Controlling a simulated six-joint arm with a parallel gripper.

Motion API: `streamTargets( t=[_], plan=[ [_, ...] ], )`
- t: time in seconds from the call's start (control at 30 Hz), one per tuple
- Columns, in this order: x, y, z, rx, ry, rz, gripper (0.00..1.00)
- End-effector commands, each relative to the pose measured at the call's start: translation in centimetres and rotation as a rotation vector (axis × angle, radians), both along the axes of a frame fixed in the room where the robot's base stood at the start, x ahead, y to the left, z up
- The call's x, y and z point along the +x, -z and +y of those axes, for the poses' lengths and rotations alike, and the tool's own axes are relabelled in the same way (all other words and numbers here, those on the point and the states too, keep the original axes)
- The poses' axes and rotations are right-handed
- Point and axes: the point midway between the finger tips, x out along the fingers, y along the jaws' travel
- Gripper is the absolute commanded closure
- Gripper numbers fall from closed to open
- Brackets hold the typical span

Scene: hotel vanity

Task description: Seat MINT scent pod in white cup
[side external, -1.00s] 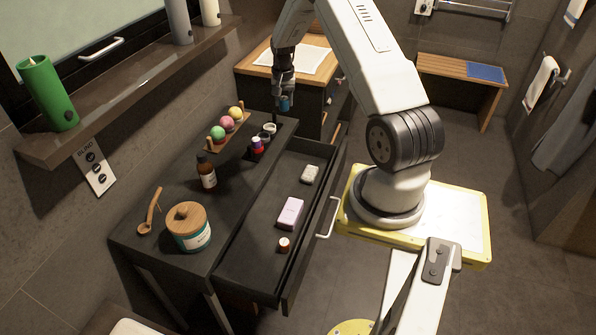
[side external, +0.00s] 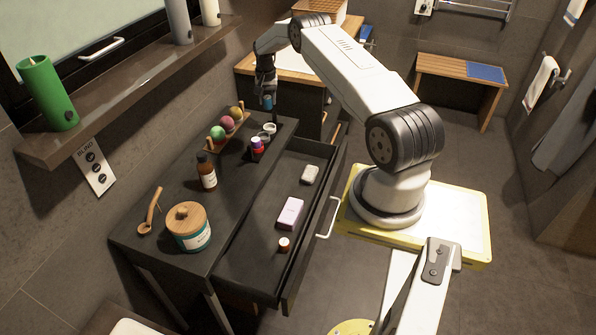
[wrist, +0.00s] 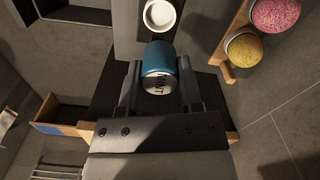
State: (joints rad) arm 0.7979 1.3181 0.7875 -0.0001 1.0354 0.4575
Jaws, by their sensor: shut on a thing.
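My gripper (side external: 267,92) is shut on the MINT scent pod (wrist: 159,67), a blue cylinder with a pale end lettered MINT. The pod also shows as a small blue shape at the fingertips in the side view (side external: 267,101). The gripper holds it above the far end of the dark vanity top. The white cup (wrist: 160,15) is a round, open, empty-looking cup just beyond the pod in the wrist view. In the side view a small pale cup (side external: 269,128) stands below the gripper, and the pod is apart from it.
A wooden rack (side external: 213,143) with green, pink and yellow balls stands left of the cups. A red-and-purple item (side external: 257,147), brown bottle (side external: 206,172) and lidded jar (side external: 188,228) are nearer. The open drawer (side external: 262,250) holds soap bars (side external: 291,213) and a small red-sided pod (side external: 284,244).

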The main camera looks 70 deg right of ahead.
Motion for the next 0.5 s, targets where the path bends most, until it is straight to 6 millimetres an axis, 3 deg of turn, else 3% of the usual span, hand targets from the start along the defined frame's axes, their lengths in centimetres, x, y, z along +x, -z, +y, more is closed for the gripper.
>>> streamTargets(
  t=[0.5],
  plan=[
    [-0.04,1.09,0.02,0.000,0.000,0.000,1.00]
  ],
)
